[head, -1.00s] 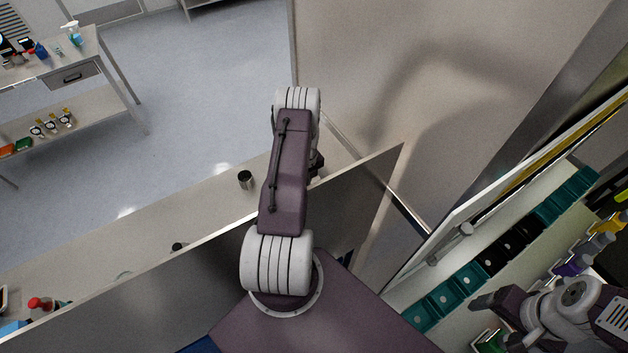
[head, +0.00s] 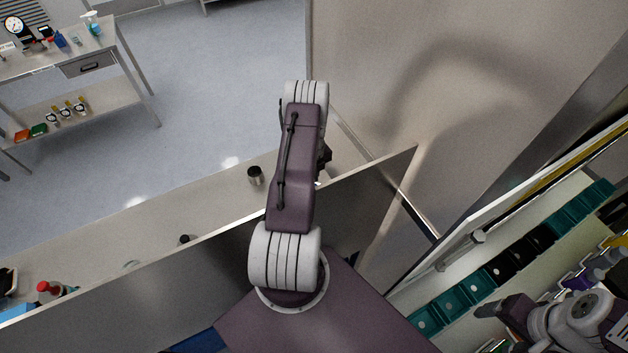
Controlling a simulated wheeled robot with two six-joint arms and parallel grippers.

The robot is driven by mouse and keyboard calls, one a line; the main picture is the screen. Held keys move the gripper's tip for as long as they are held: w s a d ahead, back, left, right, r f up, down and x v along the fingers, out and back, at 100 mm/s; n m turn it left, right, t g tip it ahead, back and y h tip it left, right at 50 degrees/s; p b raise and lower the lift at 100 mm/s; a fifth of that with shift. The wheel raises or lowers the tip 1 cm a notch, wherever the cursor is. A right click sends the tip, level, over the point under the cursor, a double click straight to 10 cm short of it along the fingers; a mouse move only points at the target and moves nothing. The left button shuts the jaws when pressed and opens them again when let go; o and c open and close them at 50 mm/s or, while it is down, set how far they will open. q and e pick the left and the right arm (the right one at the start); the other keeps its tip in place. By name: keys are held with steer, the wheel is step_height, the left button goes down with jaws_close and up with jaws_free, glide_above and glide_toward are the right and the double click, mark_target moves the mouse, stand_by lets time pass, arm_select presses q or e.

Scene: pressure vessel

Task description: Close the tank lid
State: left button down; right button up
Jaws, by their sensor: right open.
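I cannot make out a tank or a tank lid in the head view. My right gripper (head: 500,322) is at the lower right edge, partly cut off by the frame, beside the rack of teal bins. It is open, and I see nothing held in it. One of my arms stands up through the middle of the view and hides part of the bench and panel behind it. My left gripper does not show.
A metal bench (head: 110,250) with a small metal cup (head: 255,175) lies behind an upright steel panel (head: 130,305). Teal and black bins (head: 455,302) line the lower right. A side table (head: 70,65) stands at the upper left; the floor (head: 220,90) beside it is clear.

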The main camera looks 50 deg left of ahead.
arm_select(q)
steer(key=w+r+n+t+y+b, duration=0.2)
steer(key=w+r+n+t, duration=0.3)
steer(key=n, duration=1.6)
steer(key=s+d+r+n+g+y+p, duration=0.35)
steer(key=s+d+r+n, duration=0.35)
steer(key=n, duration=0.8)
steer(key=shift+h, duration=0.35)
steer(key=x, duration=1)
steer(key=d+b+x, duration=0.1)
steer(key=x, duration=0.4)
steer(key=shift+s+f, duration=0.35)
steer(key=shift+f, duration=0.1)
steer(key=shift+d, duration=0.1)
